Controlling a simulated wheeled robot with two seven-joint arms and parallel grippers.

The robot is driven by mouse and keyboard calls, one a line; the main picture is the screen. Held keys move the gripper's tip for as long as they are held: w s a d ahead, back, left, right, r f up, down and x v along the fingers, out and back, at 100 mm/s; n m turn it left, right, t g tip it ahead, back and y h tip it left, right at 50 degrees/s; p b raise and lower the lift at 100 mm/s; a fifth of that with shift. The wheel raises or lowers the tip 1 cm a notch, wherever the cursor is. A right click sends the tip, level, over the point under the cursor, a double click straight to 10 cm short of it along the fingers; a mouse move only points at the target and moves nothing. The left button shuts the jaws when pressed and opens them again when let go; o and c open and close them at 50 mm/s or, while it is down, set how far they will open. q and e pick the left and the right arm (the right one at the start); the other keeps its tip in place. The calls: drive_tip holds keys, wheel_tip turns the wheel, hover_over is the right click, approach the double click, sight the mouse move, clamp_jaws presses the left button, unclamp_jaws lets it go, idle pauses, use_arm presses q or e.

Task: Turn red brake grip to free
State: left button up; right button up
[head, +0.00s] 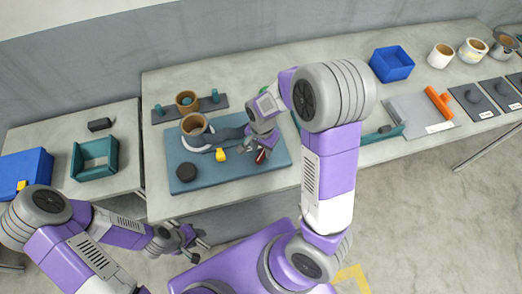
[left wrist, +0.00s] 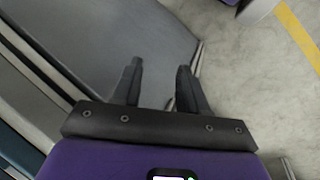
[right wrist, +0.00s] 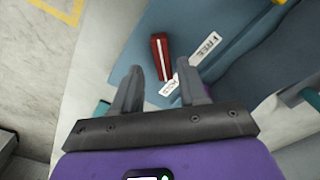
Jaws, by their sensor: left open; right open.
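The red brake grip (right wrist: 161,57) has a white line along it and sits on the blue base plate (head: 185,160). In the right wrist view it lies just beyond my right gripper (right wrist: 160,85), whose open fingers are empty and apart from it. A label reading FREE (right wrist: 206,48) is to its right, and another label (right wrist: 172,86), partly hidden by a finger, is below it. In the head view the grip (head: 261,156) shows under my right gripper (head: 262,150). My left gripper (head: 190,240) is open and empty in front of the table; it also shows in the left wrist view (left wrist: 157,80).
On the blue plate are a tan-and-white cup-like part (head: 194,127), a yellow piece (head: 221,155) and a black knob (head: 186,172). A teal tray (head: 96,158) and blue bin (head: 28,168) are at the left. Another blue bin (head: 391,64) and an orange-handled item (head: 439,103) are at the right.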

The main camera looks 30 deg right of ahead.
sight(262, 154)
drive_tip(key=shift+w+f, duration=0.2)
drive_tip(key=shift+f, duration=1.3)
clamp_jaws()
